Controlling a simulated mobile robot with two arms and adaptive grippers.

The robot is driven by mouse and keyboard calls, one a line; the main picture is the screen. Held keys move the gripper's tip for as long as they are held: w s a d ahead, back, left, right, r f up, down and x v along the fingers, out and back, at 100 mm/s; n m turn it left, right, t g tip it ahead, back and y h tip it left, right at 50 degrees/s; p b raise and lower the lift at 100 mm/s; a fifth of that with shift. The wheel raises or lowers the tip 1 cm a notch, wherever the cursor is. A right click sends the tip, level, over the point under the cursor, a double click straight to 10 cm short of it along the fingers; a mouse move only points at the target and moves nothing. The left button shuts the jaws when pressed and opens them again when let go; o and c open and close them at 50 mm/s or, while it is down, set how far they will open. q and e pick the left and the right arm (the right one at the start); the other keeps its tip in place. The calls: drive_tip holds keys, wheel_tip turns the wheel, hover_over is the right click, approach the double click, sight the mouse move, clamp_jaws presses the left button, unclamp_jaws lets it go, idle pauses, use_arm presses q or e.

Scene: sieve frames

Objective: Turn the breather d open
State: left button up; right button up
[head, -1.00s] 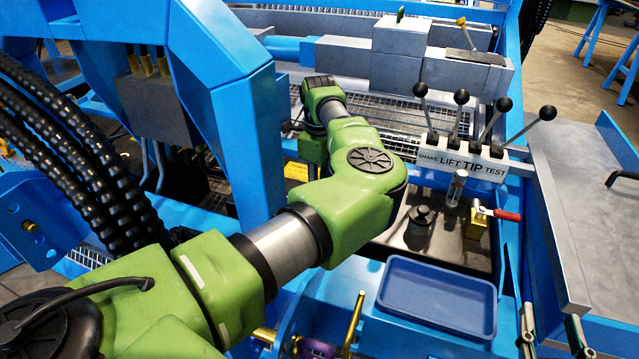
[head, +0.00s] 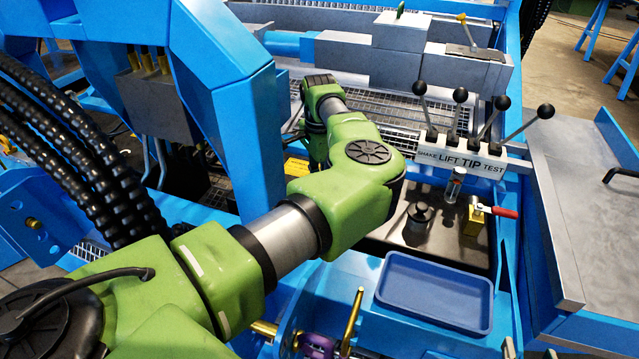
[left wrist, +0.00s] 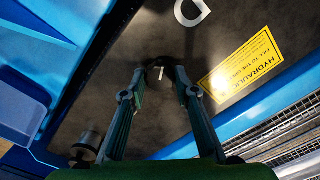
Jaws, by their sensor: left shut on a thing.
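The fingers partly cover the knob. In the head view my green left arm hides the breather and my left gripper. My right gripper (head: 530,349) shows only as two fingertips at the bottom right edge, spread apart with nothing seen between them.
A dark capped cylinder (head: 420,213) and a red-handled valve (head: 495,211) stand beyond the blue tray (head: 434,308). Several black-knobbed levers (head: 459,95) rise behind them. A yellow hydraulic label (left wrist: 245,62) lies right of the breather. A blue frame post (head: 232,110) stands left of my arm.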

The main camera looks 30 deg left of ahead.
use_arm(q)
drive_tip(key=n, duration=1.1)
use_arm(e)
drive_tip(key=shift+w+a+r+t, duration=0.15)
drive_tip(key=shift+w+r, duration=0.1)
drive_tip(key=shift+r, duration=0.2)
drive_tip(key=shift+w+a+r+t, duration=0.1)
drive_tip(key=shift+w+r+t, duration=0.1)
drive_tip(key=shift+r, duration=0.2)
use_arm(q)
drive_tip(key=shift+n, duration=0.4)
drive_tip(key=o, duration=1.1)
use_arm(e)
drive_tip(key=shift+s+f, duration=0.1)
use_arm(q)
wheel_tip(320, 180, up, 12)
